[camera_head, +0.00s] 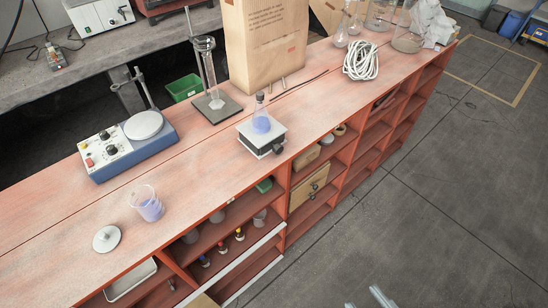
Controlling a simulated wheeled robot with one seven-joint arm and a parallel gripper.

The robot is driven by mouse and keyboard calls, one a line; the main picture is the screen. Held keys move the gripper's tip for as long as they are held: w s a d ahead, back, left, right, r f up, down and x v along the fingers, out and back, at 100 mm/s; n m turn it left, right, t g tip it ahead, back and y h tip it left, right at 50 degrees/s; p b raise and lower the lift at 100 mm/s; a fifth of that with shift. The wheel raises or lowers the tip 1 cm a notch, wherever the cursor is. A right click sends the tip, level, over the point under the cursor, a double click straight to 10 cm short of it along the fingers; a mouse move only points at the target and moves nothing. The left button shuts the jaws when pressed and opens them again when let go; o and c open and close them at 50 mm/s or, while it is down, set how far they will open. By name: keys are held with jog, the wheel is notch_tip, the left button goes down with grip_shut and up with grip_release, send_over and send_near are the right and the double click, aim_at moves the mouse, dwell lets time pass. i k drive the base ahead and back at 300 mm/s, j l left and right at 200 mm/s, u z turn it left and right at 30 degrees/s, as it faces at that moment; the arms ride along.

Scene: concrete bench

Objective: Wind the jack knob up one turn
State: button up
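The lab jack (252,143) stands on the red-orange bench top near its front edge, with a pale square top plate. Its dark knob (278,150) faces the front right side. A flask with blue liquid (261,122) stands upright on the jack's plate. My gripper (366,299) shows only as two pale fingertips at the bottom edge of the view, over the floor. The tips are apart with nothing seen between them, well away from the jack; the rest of the gripper is out of frame.
A hotplate stirrer (130,147) and a beaker of blue liquid (146,203) stand left of the jack. A stand with a glass cylinder (210,85) and a paper bag (265,45) are behind. Coiled white cable (361,61) lies right. Floor (430,200) in front is clear.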

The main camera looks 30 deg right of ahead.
aim_at(277, 149)
jog(key=l+u, duration=0.6)
jog(key=u, duration=0.15)
jog(key=l+u, duration=0.1)
jog(key=l, duration=0.45)
jog(key=k+l, duration=0.15)
jog(key=l, duration=0.4)
jog(key=l+u, duration=0.15)
jog(key=l, duration=0.35)
jog(key=k+l+u, duration=0.1)
jog(key=l, duration=0.45)
jog(key=k, duration=0.05)
